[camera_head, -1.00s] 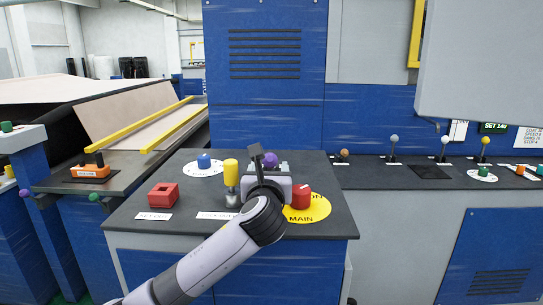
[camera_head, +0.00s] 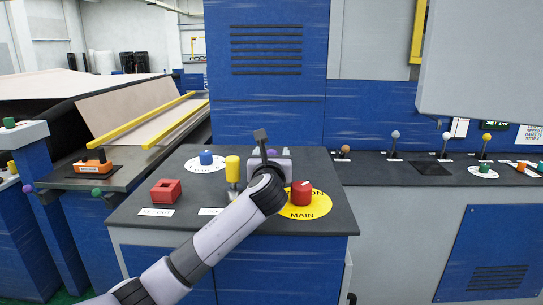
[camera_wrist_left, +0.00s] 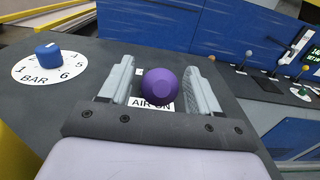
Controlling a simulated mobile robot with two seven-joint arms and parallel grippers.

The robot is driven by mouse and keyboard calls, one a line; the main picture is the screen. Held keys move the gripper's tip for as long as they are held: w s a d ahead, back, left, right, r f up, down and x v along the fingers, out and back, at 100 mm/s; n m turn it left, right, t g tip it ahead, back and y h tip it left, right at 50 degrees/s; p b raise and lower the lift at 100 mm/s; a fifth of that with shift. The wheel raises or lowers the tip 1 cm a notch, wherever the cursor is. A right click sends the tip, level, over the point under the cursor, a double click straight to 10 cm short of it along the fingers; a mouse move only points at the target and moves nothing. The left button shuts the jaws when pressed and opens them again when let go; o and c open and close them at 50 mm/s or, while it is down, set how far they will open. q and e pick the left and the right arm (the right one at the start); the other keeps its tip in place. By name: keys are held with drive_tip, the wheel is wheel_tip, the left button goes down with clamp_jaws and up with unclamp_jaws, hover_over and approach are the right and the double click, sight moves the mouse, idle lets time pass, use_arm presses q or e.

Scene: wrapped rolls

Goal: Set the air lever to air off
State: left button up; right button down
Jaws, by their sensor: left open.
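The air lever's round purple knob (camera_wrist_left: 161,87) is in the middle of the left wrist view, with a white label reading "AIR ON" (camera_wrist_left: 150,104) beside its base. My left gripper (camera_wrist_left: 165,74) is open, with one grey finger on each side of the knob. I see gaps between the knob and both fingers. In the head view my left gripper (camera_head: 271,153) is over the back of the dark console top (camera_head: 225,222), and my wrist hides most of the lever. The lever's shaft is hidden under the knob. My right gripper is not in view.
On the same console stand a blue dial (camera_head: 206,158), a yellow-topped handle (camera_head: 232,168), a red block (camera_head: 165,191) and a red knob on a yellow MAIN disc (camera_head: 301,193). A tall blue cabinet (camera_head: 265,60) rises behind. More levers line the right counter.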

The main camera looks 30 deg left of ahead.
use_arm(q)
clamp_jaws()
